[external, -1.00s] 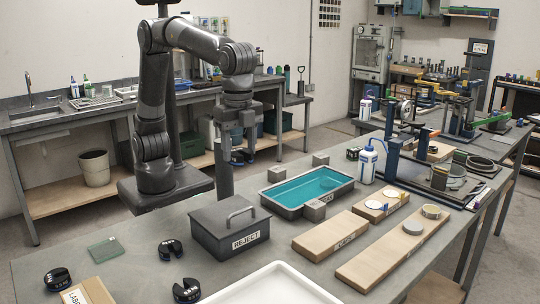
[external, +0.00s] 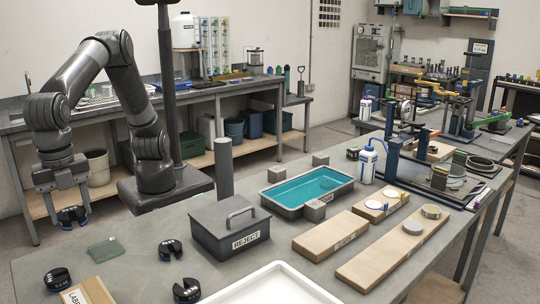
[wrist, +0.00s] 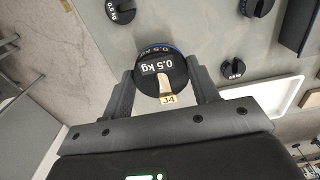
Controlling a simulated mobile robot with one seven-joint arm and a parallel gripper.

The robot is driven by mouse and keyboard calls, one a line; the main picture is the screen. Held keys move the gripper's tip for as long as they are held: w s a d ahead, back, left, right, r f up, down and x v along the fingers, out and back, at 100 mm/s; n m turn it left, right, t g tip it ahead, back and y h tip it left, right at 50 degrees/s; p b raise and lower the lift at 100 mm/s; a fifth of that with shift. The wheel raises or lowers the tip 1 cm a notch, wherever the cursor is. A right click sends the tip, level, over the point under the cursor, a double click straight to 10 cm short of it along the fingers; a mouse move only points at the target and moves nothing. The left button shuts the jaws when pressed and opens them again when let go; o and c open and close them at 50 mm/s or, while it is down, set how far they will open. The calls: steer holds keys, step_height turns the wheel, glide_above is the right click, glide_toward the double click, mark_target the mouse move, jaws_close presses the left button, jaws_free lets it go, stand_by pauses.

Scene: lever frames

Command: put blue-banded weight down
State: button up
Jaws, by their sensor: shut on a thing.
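Whether the weight touches the table is hard to tell. Other black slotted weights lie on the table: one by the box (external: 170,249), one at the front (external: 187,290) and one at the left (external: 57,280).
A teal-filled basin (external: 307,188) is farther right. Bare tabletop lies around the glass plate.

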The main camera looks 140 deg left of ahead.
steer(key=s+d, duration=0.3)
steer(key=d, duration=0.2)
glide_above(96, 283)
step_height(96, 283, down, 8)
steer(key=shift+r, duration=0.1)
steer(key=shift+f, duration=2.05)
steer(key=shift+f, duration=0.1)
steer(key=o, duration=1.4)
steer(key=shift+f, duration=0.1)
steer(key=shift+c, duration=0.2)
